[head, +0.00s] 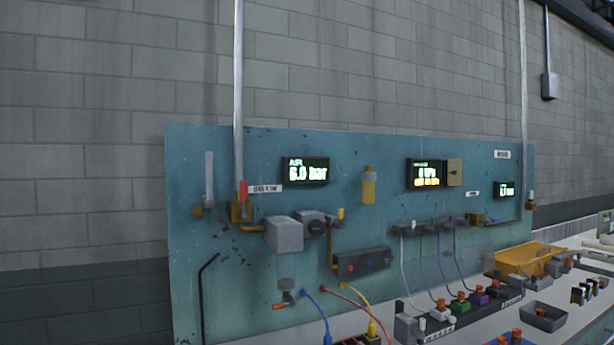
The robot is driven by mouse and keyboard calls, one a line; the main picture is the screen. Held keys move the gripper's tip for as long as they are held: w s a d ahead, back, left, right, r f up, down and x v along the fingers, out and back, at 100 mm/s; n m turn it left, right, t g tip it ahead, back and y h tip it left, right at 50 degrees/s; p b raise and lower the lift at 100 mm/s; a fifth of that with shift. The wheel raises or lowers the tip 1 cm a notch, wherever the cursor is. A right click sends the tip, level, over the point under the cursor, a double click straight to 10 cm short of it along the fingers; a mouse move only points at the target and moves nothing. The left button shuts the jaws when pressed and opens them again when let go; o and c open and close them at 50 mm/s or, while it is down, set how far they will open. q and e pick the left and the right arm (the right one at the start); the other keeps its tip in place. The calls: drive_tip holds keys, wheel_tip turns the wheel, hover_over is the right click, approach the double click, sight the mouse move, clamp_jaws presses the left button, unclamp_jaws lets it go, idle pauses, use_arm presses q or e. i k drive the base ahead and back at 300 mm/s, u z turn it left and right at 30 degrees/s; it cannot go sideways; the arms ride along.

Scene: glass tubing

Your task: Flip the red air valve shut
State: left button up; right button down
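A small red lever (243,190) stands upright on a brass valve body (240,213) at the upper left of the teal panel (200,255). The lever is in line with the grey vertical pipe (238,80) that comes down to it. A white label (268,188) is just to its right; its print is too small to read surely. A display (305,171) to the right reads 6.0 bar. Neither of my grippers is in view.
A grey box (284,235) sticks out right of and below the valve. An orange-red handle (283,305) is lower on the panel. Blue and red hoses hang at the bottom. A bench with a yellow tray (525,258) and small parts extends right. The space before the valve looks clear.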

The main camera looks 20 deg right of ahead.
sight(243, 214)
drive_tip(key=z, duration=0.2)
drive_tip(key=k, duration=0.5)
drive_tip(key=z, duration=0.55)
drive_tip(key=k, duration=0.85)
drive_tip(key=u, duration=0.15)
drive_tip(key=i, duration=0.5)
drive_tip(key=u, duration=0.85)
drive_tip(key=i, duration=1.1)
drive_tip(key=z, duration=0.15)
